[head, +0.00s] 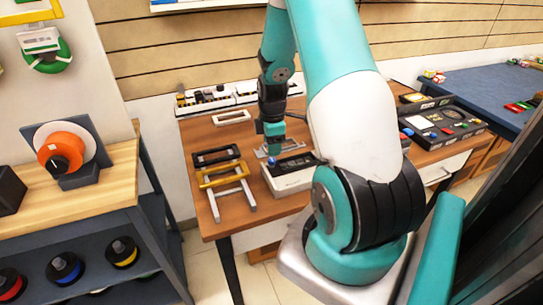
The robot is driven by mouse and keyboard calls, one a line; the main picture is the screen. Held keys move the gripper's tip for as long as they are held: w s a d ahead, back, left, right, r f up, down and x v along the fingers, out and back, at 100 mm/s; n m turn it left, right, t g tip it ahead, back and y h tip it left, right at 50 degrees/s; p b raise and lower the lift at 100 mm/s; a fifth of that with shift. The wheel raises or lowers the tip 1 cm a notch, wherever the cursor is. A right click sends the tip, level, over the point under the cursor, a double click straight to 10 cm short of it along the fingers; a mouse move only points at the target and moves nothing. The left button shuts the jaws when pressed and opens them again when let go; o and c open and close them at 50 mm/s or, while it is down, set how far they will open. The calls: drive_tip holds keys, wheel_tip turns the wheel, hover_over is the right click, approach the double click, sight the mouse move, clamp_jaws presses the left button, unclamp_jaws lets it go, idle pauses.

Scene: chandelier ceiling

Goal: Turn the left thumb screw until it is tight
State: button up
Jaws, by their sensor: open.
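My gripper (273,142) points down over the brown workbench (231,222). It is small in the head view, and I see nothing held in it. It appears just above or behind a white box-shaped device (290,182) with a dark strip and small coloured parts on top. A grey metal plate or bracket (294,145) lies by the gripper tips. I cannot make out the left thumb screw; it is too small or hidden by the gripper. Whether the gripper touches anything cannot be told.
Black, yellow and grey frames with handles (222,178) lie left of the device. White trays (204,101) of small parts line the back. A black control panel (440,124) sits at right. A shelf with spools (68,268) stands left. My arm covers the bench's middle right.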

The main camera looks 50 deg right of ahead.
sight(272, 159)
drive_tip(key=shift+w+d+f, duration=0.1)
drive_tip(key=shift+f, duration=2.7)
drive_tip(key=c, duration=0.9)
